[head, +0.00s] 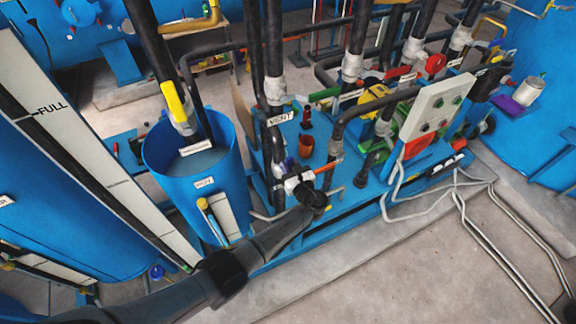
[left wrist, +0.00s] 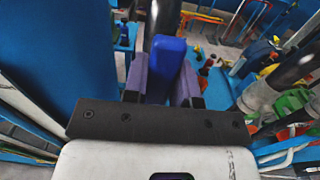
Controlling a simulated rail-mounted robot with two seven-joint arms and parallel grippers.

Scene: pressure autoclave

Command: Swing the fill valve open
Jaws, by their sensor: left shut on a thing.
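My left gripper (head: 287,180) is at a dark vertical pipe (head: 268,160), just right of the blue tank. In the left wrist view, its two purple fingers (left wrist: 161,78) are shut on a blue valve handle (left wrist: 166,60), which stands up between them. A dark pipe shows behind the handle. In the head view the gripper and wrist hide the handle, and no label naming the fill valve is readable. My right gripper is not in view.
The open blue tank (head: 157,158) stands left of the gripper. A VENT sign (head: 281,118), an orange handle (head: 328,166) and a green handle (head: 324,94) are close by. A control panel (head: 436,105) stands further right. The concrete floor (head: 420,260) in front is mostly clear.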

